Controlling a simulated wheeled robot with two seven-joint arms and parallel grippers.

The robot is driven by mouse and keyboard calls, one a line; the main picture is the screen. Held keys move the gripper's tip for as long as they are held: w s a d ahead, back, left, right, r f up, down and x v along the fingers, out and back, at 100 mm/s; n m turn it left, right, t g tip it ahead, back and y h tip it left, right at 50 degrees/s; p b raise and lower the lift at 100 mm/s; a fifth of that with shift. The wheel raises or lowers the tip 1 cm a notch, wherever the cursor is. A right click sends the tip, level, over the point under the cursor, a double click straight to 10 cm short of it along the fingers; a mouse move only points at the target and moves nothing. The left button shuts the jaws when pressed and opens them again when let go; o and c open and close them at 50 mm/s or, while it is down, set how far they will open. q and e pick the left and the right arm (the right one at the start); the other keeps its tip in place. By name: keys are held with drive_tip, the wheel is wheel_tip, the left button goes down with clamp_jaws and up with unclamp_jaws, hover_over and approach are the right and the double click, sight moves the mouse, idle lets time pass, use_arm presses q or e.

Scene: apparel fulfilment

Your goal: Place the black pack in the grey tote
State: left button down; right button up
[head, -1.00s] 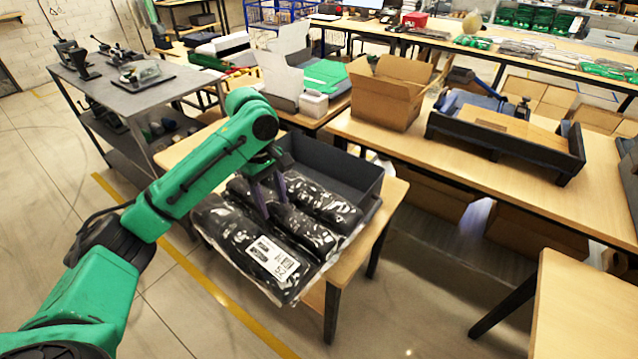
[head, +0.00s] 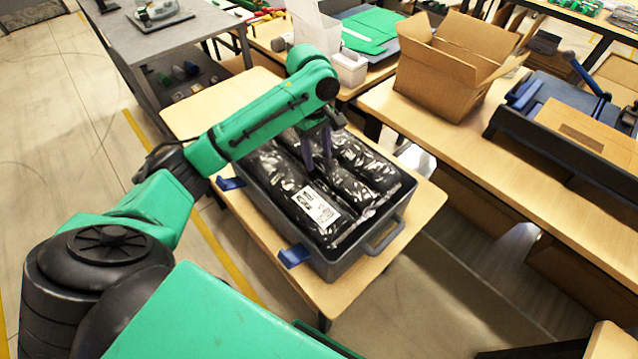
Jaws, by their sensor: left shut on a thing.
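The black pack (head: 282,190), glossy in clear wrap with a white label, lies level inside the grey tote (head: 350,262), below the rim. Long black bulges fill the tote side by side; I cannot tell whether they are all one pack. My left gripper (head: 325,167) points down into the tote, its fingers shut on the black pack near its middle. The fingertips are partly hidden among the folds. My right gripper is not in view.
The tote stands on a small wooden table (head: 335,298), with blue tabs (head: 293,256) on its near left side. An open cardboard box (head: 445,75) stands on the bench at the right. A grey cart (head: 165,38) is at the upper left.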

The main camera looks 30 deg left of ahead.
use_arm(q)
wheel_tip(320, 180, down, 6)
drive_tip(key=shift+r, duration=0.2)
wheel_tip(320, 180, down, 6)
drive_tip(key=shift+w+r, duration=0.1)
drive_tip(key=shift+r, duration=0.05)
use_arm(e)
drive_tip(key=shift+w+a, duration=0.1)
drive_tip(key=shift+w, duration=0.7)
use_arm(q)
drive_tip(key=shift+c, duration=1)
unclamp_jaws()
drive_tip(key=r, duration=0.4)
drive_tip(key=a+r, duration=0.1)
drive_tip(key=r, duration=0.7)
drive_tip(key=shift+w+a, duration=0.15)
